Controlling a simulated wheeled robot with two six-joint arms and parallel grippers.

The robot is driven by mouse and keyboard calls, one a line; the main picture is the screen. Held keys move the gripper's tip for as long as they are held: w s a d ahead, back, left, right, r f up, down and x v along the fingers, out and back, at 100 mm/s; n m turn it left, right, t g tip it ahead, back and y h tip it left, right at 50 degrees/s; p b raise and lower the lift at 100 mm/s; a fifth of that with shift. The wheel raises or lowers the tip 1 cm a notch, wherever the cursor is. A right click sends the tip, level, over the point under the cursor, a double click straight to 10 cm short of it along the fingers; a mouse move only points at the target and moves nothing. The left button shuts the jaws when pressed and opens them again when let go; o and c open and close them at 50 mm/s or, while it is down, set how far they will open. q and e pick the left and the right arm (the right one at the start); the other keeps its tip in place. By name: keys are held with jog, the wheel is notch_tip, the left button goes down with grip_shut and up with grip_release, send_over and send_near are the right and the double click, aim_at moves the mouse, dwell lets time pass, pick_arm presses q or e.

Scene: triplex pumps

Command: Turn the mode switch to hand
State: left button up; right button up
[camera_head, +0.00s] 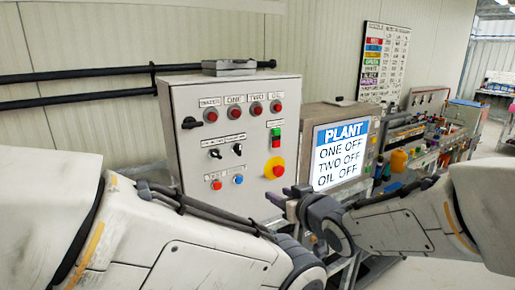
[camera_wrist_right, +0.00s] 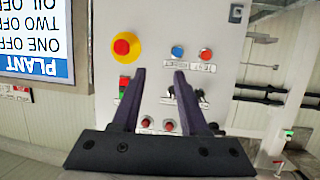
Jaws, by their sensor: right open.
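The grey control cabinet (camera_head: 230,110) carries two small black rotary switches in its middle row, a left one (camera_head: 215,153) and a right one (camera_head: 238,149). Their labels are too small to read, so I cannot tell which is the mode switch. In the upside-down right wrist view, the right switch (camera_wrist_right: 172,92) shows between my fingers and the other switch (camera_wrist_right: 201,97) lies partly behind one finger. My right gripper (camera_head: 287,195) is open and empty at the panel's lower right in the head view; its fingers (camera_wrist_right: 160,72) point at the panel, apparently apart from it. My left gripper is out of view.
A red emergency stop on yellow (camera_head: 274,168), green and red buttons (camera_head: 276,138), red and blue push buttons (camera_head: 227,182), red lamps (camera_head: 256,108) and a larger black handle (camera_head: 190,123) share the panel. A screen (camera_head: 341,155) reading PLANT stands right. My left arm fills the lower left.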

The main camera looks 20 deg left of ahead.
aim_at(240, 149)
jog(key=w+a+r+y+p, duration=0.1)
jog(key=w+a+r, duration=0.1)
jog(key=a, duration=0.2)
jog(key=w+a+r+n+y+p, duration=0.1)
jog(key=w+a+r+y+p, duration=0.1)
jog(key=w+a, duration=0.1)
jog(key=w+a+r+y+p, duration=0.1)
jog(key=w+a+r+p, duration=0.1)
jog(key=a, duration=0.3)
jog(key=shift+w+a+n, duration=0.1)
jog(key=shift+w+n, duration=0.05)
jog(key=shift+n, duration=0.15)
jog(key=shift+w+a+p, duration=0.35)
jog(key=shift+a+p, duration=0.1)
jog(key=shift+f, duration=0.1)
grip_shut()
